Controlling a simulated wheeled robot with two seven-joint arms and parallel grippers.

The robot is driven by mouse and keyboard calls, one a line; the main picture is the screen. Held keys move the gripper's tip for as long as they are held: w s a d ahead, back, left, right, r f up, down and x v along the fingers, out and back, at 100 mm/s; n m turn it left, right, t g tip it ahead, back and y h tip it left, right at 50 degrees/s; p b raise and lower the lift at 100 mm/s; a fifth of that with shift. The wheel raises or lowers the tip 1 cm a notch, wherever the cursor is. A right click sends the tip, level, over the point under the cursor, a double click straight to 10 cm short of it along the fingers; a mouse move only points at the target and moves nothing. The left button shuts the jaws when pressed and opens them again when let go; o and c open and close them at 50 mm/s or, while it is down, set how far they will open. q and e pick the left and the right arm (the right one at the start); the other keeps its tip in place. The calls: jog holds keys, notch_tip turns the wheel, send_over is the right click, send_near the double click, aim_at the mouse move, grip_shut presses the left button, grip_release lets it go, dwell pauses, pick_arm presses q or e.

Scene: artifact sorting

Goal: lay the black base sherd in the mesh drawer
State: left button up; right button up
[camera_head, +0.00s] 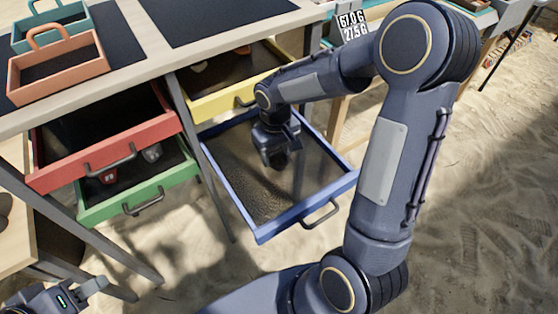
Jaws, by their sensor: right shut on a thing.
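The mesh drawer (285,222) is the blue-framed one, pulled open at the middle, with a see-through mesh floor. My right gripper (277,147) points down over the inside of this drawer. It is shut on a dark piece, the black base sherd (278,159), which shows only partly below the fingers. I cannot tell whether the sherd touches the mesh. My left gripper (92,288) is at the bottom left corner, away from the drawers. Its fingers are too partly shown to tell open from shut.
A yellow drawer (215,100) is open behind the blue one. A red drawer (75,168) and a green drawer (165,188) are open at the left; the green one holds small pieces. Orange (75,82) and teal (80,22) carriers stand on the table.

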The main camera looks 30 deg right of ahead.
aim_at(279, 156)
jog(key=shift+d+f, duration=0.15)
jog(key=shift+f, duration=0.05)
jog(key=f, duration=0.2)
jog(key=f+b, duration=0.1)
jog(key=f, duration=0.1)
jog(key=shift+w+d, duration=0.1)
jog(key=shift+d, duration=0.2)
jog(key=shift+r, duration=0.15)
jog(key=shift+f, duration=0.25)
jog(key=o, duration=0.9)
jog(key=shift+r, duration=0.1)
jog(key=shift+o, duration=0.2)
